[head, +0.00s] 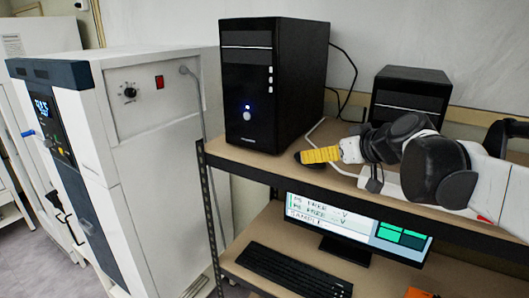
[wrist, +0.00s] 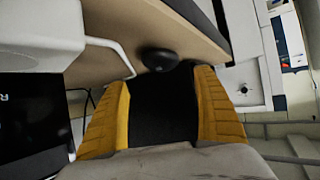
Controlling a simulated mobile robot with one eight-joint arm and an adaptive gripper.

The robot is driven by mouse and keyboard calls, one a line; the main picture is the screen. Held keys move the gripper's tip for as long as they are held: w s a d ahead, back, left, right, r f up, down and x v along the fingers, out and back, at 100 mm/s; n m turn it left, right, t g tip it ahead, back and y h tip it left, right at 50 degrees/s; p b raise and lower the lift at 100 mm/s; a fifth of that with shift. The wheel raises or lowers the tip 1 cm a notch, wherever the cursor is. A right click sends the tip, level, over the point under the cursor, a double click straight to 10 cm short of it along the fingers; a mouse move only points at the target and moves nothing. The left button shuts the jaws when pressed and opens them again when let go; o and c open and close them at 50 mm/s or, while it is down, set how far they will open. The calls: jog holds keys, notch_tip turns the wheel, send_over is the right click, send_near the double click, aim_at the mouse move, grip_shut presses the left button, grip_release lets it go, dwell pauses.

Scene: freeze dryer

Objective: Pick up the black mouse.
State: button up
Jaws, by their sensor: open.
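The black mouse (wrist: 158,59) is a small, dark, rounded shape on the tan top shelf in the wrist view, just beyond my fingertips. In the head view a dark end of it (head: 298,157) shows at the left tip of my yellow fingers, near the shelf's front edge. My gripper (head: 312,156) is at the mouse; its two yellow fingers are spread apart in the wrist view (wrist: 160,80). The mouse lies ahead of the gap between them. I cannot tell whether a finger touches it.
A black computer tower (head: 272,85) stands close behind the mouse, and a second one (head: 408,95) stands farther right. A white cable (wrist: 122,58) runs on the shelf. Below are a monitor (head: 345,222) and keyboard (head: 292,270). A white freeze dryer (head: 150,150) is at left.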

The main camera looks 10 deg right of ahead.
jog(key=p+x, duration=0.1)
jog(key=x, duration=0.5)
jog(key=shift+a+f, duration=0.25)
jog(key=shift+f, duration=0.05)
jog(key=shift+s+r, duration=0.1)
jog(key=shift+s, duration=0.05)
jog(key=shift+c, duration=0.3)
jog(key=c, duration=1.4)
